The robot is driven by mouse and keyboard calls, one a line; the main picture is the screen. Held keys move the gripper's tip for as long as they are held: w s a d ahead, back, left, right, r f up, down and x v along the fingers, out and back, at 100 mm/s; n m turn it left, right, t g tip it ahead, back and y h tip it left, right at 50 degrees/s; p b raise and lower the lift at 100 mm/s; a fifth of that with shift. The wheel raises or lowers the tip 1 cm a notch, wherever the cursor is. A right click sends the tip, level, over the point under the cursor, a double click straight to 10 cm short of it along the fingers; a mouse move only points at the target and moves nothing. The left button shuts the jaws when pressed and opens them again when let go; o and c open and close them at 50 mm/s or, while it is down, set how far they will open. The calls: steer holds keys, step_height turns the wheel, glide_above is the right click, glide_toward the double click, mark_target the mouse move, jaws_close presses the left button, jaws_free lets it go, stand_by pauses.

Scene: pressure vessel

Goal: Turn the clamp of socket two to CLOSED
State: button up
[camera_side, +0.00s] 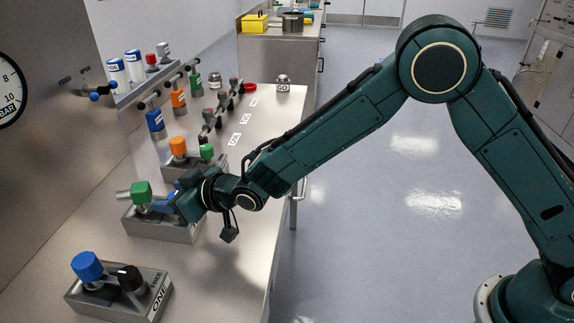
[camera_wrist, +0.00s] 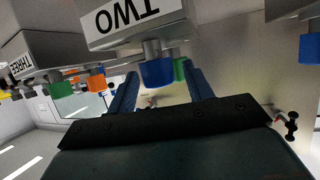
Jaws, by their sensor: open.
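Socket two is a grey block (camera_side: 160,229) on the steel bench, topped by a green cap (camera_side: 141,190). In the wrist view its TWO label (camera_wrist: 128,14) appears upside down. Its clamp is a blue knob (camera_wrist: 158,73), with the green cap (camera_wrist: 180,68) partly hidden behind it. In the side view my gripper (camera_side: 178,203) is low at the right of the block and hides most of the clamp. In the wrist view my gripper (camera_wrist: 162,84) is open, its blue fingers to either side of the knob. I cannot tell whether they touch it.
Socket one (camera_side: 118,294), with a blue cap and black knob, stands in front. Socket three (camera_side: 190,165), with an orange cap and green knob, stands behind, close to my wrist. The bench right of the sockets is mostly clear.

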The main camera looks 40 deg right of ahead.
steer(key=c, duration=1)
steer(key=shift+o, duration=0.2)
steer(key=shift+d+n+g+y, duration=0.1)
steer(key=shift+n+g+y, duration=0.4)
steer(key=shift+n+y, duration=0.15)
steer(key=shift+n+g+y, duration=0.65)
steer(key=shift+n+g, duration=0.05)
steer(key=shift+n, duration=0.15)
steer(key=n+g+y, duration=0.2)
steer(key=n+g, duration=0.1)
steer(key=n, duration=0.1)
steer(key=shift+f+g+y, duration=0.1)
steer(key=shift+g+y, duration=0.3)
steer(key=shift+n+g+y, duration=0.6)
steer(key=shift+n+g, duration=1.2)
steer(key=shift+g, duration=0.2)
steer(key=shift+s+n+g, duration=0.15)
steer(key=shift+n+g, duration=1.35)
steer(key=shift+g, duration=0.2)
